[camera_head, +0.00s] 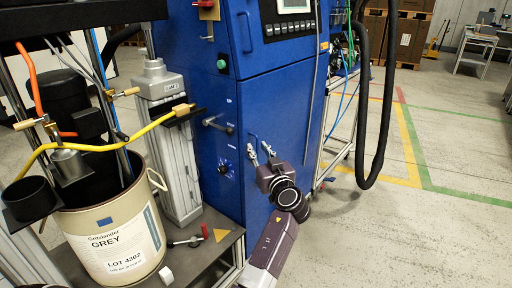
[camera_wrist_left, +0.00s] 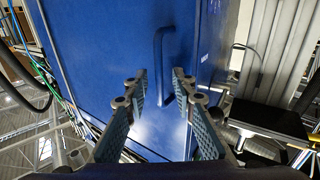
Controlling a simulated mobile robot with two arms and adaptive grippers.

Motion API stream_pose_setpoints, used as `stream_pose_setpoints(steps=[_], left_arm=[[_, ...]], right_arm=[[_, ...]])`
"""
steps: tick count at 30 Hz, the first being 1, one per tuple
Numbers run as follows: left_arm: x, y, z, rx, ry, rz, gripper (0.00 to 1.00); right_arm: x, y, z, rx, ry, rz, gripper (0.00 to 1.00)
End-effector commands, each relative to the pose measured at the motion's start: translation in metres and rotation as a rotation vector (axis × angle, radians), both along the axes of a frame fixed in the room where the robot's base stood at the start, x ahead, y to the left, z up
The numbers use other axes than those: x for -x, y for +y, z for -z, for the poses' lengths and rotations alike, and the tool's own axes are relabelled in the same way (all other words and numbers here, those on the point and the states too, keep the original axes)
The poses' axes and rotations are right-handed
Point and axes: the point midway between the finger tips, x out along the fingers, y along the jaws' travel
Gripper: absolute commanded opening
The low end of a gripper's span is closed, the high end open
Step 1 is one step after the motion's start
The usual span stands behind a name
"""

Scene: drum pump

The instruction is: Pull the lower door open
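The lower door is the plain blue front panel (camera_head: 285,103) of the blue cabinet, below its control panel. It looks shut. In the left wrist view the blue door (camera_wrist_left: 95,50) fills the middle, with a blue bar handle (camera_wrist_left: 158,55) on it. In the wrist view the fingers of this gripper (camera_wrist_left: 160,74) are open, one on each side of the handle's line, with gaps to both. Whether the fingertips reach past the bar is unclear. My right gripper is not in view.
A dark lever (camera_head: 217,124) sticks out from the cabinet's left face. A thick black hose (camera_head: 385,110) hangs at the right. The floor (camera_head: 420,235) at the right is clear.

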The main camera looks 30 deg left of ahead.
Motion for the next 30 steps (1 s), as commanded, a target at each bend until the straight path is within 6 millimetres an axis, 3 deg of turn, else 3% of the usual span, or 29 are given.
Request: stream_pose_setpoints(steps=[5, 12, 30], left_arm=[[0.0000, -0.0003, 0.0004, 0.000, 0.000, 0.000, 0.24], [-0.0001, -0.0001, 0.0002, 0.000, 0.000, 0.000, 0.00], [0.0001, -0.0003, 0.0004, 0.000, -0.001, -0.005, 0.00]], right_arm=[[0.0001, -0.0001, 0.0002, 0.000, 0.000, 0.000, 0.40], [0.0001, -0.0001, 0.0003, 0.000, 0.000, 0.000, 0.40], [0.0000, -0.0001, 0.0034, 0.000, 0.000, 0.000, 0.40]])
